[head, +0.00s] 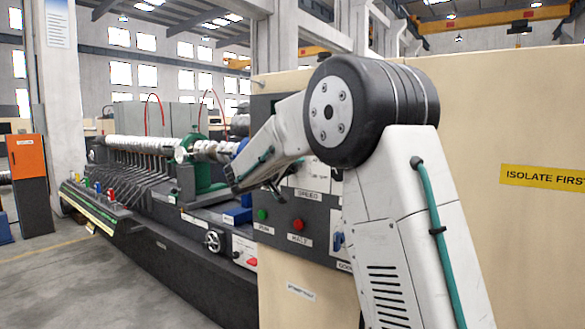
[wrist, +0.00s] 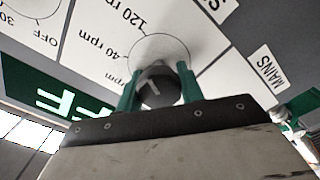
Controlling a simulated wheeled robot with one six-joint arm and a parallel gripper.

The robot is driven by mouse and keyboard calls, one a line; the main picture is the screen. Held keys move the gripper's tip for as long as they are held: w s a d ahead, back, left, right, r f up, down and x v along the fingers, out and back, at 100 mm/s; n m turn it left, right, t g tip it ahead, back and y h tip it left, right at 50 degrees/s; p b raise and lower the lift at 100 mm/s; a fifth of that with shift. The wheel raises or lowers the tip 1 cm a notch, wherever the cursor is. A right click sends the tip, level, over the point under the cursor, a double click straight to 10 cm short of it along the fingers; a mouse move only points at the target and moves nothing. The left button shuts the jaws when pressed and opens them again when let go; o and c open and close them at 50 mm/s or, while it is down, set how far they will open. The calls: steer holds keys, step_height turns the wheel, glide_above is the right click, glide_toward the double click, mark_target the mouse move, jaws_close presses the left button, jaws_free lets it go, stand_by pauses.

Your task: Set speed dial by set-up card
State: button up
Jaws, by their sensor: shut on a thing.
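My gripper's two green fingers (wrist: 158,92) are closed on either side of a dark round speed dial (wrist: 160,80) in the wrist view. The dial sits on a white plate (wrist: 95,48) printed "120 rpm", "40 rpm" and another rpm mark partly cut off. A short pale mark shows on the dial's face; I cannot tell exactly which print it points to. In the head view my arm reaches to the control panel (head: 320,252), above its "SPEED" label, and hides the dial. I cannot make out a set-up card in either view.
Below "SPEED" are a green button (head: 262,214) and a red button (head: 298,224). A "MAINS" label (wrist: 267,70) and another dial's plate marked "OFF" flank the dial in the wrist view. A yellow "ISOLATE FIRST" sign (head: 543,179) is on the cream cabinet. Free floor (head: 60,285) lies at lower left.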

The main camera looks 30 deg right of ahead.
steer(key=shift+f+m, duration=0.1)
steer(key=shift+m, duration=0.2)
steer(key=o, duration=1)
steer(key=v, duration=0.8)
